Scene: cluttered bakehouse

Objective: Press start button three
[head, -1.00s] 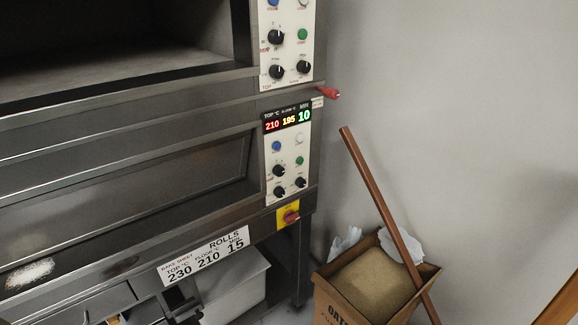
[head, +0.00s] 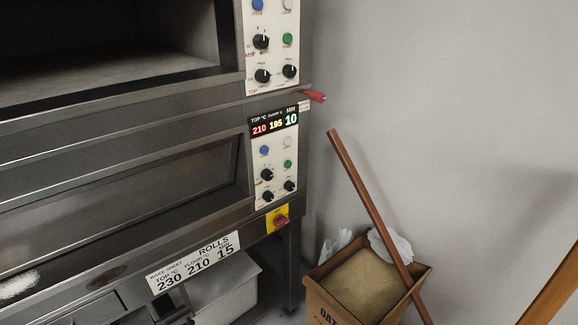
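The lower control panel (head: 276,178) is on the right side of the oven front, under a lit display (head: 274,122) reading 210, 195 and 10. It has a green button (head: 288,164), a blue button (head: 264,149), a white button (head: 287,142) and several black knobs. The upper panel (head: 274,57) has its own green button (head: 287,40) and blue button (head: 257,4). Their small labels are not readable enough to tell which is start button three. I cannot identify either gripper in the head view, and nothing touches the panels.
A red switch on a yellow plate (head: 278,219) is below. A rolls card (head: 194,264) hangs on the oven front. A cardboard box (head: 345,312) with a leaning wooden pole (head: 370,209) stands at the right.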

